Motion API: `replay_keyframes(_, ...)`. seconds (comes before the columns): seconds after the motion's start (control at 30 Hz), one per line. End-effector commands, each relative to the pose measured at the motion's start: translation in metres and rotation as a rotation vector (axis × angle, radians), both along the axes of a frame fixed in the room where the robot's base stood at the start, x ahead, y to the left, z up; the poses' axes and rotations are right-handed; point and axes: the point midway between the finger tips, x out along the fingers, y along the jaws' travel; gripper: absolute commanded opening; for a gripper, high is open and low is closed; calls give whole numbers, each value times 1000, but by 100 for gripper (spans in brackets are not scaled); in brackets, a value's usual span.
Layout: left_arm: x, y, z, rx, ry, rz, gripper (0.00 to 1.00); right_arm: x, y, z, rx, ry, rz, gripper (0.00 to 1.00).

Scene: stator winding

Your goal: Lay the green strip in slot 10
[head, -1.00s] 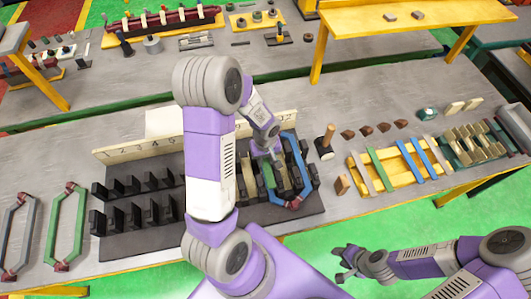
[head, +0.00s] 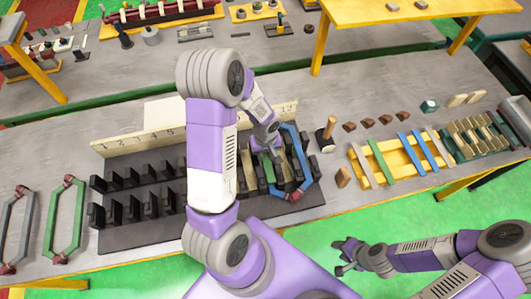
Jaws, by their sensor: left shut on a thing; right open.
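The dark slotted block (head: 130,241) lies on the near bench, with a numbered board (head: 122,143) behind it. My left gripper (head: 270,153) is over the right part of the block, shut on a narrow green strip (head: 268,172) low among the dark teeth. My arm hides the middle numbers, so I cannot read which slot the strip is at, or tell whether it is seated. A blue coil (head: 303,158) sits around the teeth at the right end. My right gripper (head: 346,256) is open and empty, off the bench's front edge.
A yellow rack (head: 361,155) at right holds strips, including another green one (head: 383,159). A wooden-handled tool (head: 328,132) stands between block and rack. A grey coil (head: 13,230) and a green coil (head: 65,220) lie at left. Brown wedges (head: 367,123) lie behind the rack.

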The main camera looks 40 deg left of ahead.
Motion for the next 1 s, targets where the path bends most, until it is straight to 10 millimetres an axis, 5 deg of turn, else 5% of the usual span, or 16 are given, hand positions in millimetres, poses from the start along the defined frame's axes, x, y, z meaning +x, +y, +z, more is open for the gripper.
replay_keyframes(1.0,0,0,-30,0,0,0,0,0,0,-20,0,0,0,43)
